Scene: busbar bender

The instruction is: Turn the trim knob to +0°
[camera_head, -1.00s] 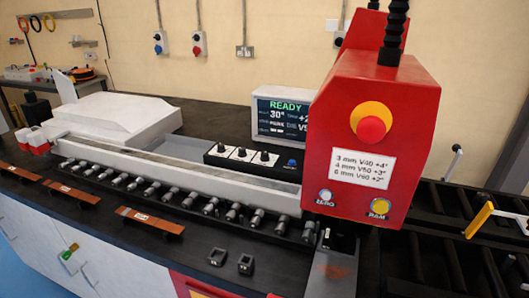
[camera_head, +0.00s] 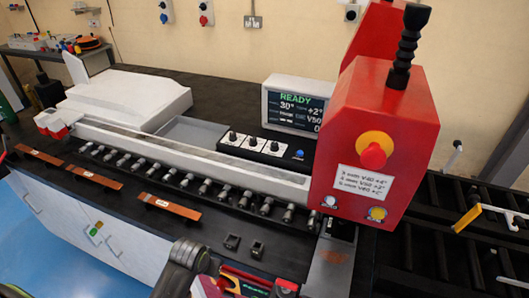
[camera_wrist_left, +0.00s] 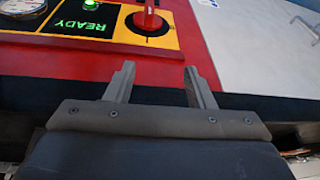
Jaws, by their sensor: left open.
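A black control box (camera_head: 264,157) with three dark knobs on white plates stands behind the long pale rail in the head view. Its knobs are a left one (camera_head: 233,135), a middle one (camera_head: 252,141) and a right one (camera_head: 275,147). Their labels are too small to read, so I cannot tell which is the trim knob. The screen (camera_head: 297,105) reads READY, 30°, +2° and V50. My left gripper (camera_wrist_left: 161,82) is open and empty in the left wrist view, in front of the red cabinet front, away from the knobs. My right gripper is not in view.
A red press head (camera_head: 379,135) with a red stop button (camera_head: 373,156) stands right of the box. A row of rollers lines the rail. Copper bars (camera_head: 168,207) lie at the front left. A yellow panel (camera_wrist_left: 105,28) with a red-handled switch (camera_wrist_left: 150,20) is near my left gripper.

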